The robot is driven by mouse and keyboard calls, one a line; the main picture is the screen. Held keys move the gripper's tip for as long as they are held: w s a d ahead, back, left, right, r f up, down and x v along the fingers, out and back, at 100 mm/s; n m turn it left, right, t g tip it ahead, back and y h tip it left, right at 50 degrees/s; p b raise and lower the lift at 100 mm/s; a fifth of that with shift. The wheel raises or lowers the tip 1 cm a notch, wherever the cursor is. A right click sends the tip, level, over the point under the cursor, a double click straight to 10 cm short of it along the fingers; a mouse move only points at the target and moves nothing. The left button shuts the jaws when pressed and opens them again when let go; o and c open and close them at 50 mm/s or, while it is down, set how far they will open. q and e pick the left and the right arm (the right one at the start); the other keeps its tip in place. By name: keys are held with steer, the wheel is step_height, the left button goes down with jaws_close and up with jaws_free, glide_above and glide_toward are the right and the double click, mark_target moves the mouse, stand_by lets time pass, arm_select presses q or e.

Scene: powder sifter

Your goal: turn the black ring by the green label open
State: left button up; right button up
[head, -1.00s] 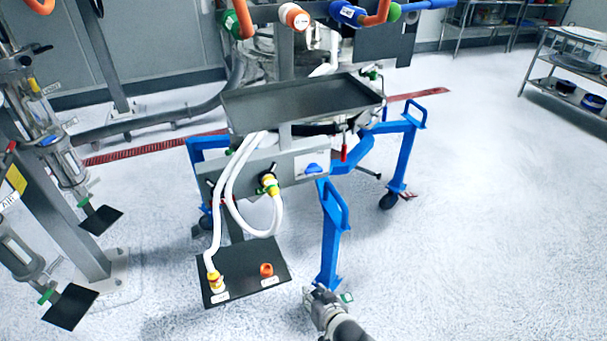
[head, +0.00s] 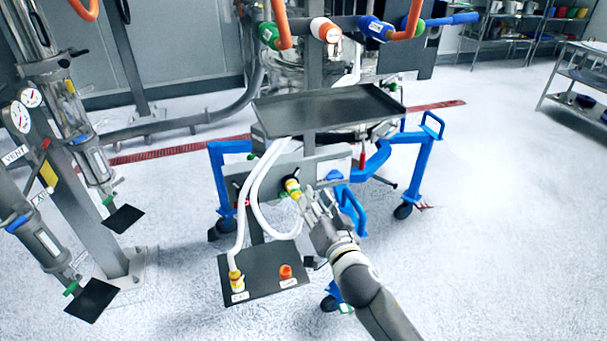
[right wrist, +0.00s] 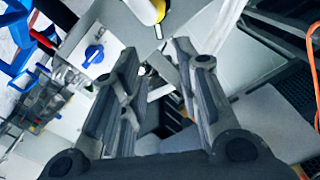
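On the front panel of the blue-legged cart, a hose fitting (head: 292,187) shows a yellow collar, a green part and a dark ring (head: 288,181) around its base against the panel. A white hose (head: 262,212) comes from it. My right gripper (head: 308,197) is just right of and below this fitting, its fingers pointing up at it. In the right wrist view, the right gripper (right wrist: 158,50) is open with nothing between its fingers. The yellow collar (right wrist: 176,16) shows beyond the fingertips, cut by the top edge; the dark ring is not clear there. My left gripper is out of view.
A grey tray (head: 330,108) sits above the panel. A black lower plate (head: 262,272) carries a yellow hose end (head: 236,280) and an orange cap (head: 286,271). A blue knob (right wrist: 94,54) is on the panel. Blue cart legs (head: 418,165) stand at the right.

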mark_target(299, 171)
steer(key=x, duration=1)
steer(key=shift+w+a, duration=0.1)
steer(key=shift+w, duration=0.3)
jaws_close()
